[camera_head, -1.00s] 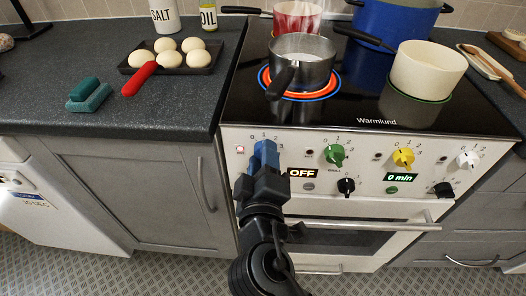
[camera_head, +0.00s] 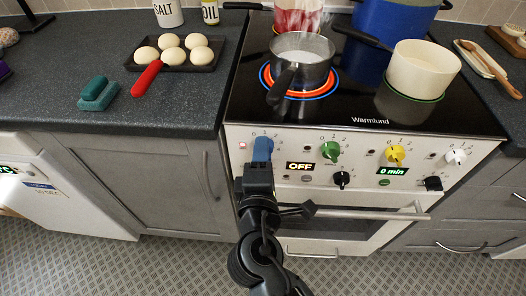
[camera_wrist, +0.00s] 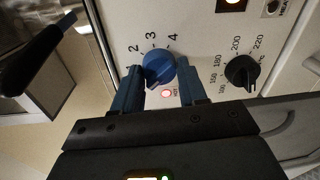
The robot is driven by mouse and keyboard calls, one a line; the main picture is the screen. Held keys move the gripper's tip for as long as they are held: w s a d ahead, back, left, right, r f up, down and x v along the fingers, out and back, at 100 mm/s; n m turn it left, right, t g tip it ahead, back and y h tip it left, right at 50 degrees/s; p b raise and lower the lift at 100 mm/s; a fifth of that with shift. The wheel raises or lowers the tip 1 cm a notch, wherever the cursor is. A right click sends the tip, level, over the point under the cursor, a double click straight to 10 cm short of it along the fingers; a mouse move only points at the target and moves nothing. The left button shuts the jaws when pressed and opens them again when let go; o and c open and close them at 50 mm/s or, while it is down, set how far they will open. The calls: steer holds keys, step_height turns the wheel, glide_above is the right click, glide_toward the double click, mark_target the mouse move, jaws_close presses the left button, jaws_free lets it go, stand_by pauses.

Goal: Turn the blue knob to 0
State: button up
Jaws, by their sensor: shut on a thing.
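The blue knob (camera_wrist: 158,66) is at the left end of the white stove panel. In the wrist view it sits between the two blue fingers of my gripper (camera_wrist: 158,86), which is shut on it. The numbers 2, 3 and 4 show around it, and a small red light (camera_wrist: 166,93) glows close by. I cannot read the knob's setting for sure. In the head view my gripper (camera_head: 261,158) hides most of the knob, with 0, 1 and 2 visible above. A steel saucepan (camera_head: 301,72) stands on a glowing red ring.
Green (camera_head: 329,151), yellow (camera_head: 395,154) and white (camera_head: 457,156) knobs continue along the panel. A black knob (camera_head: 342,179) and the oven door handle (camera_head: 370,215) are near my gripper. A tray (camera_head: 202,65) of buns is on the left counter.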

stand_by(0.4)
steer(key=o, duration=1)
steer(key=shift+o, duration=0.2)
steer(key=shift+s, duration=0.1)
steer(key=s, duration=0.7)
steer(key=shift+s+a+r+b, duration=0.15)
steer(key=shift+s+r+b, duration=0.15)
steer(key=shift+b, duration=0.15)
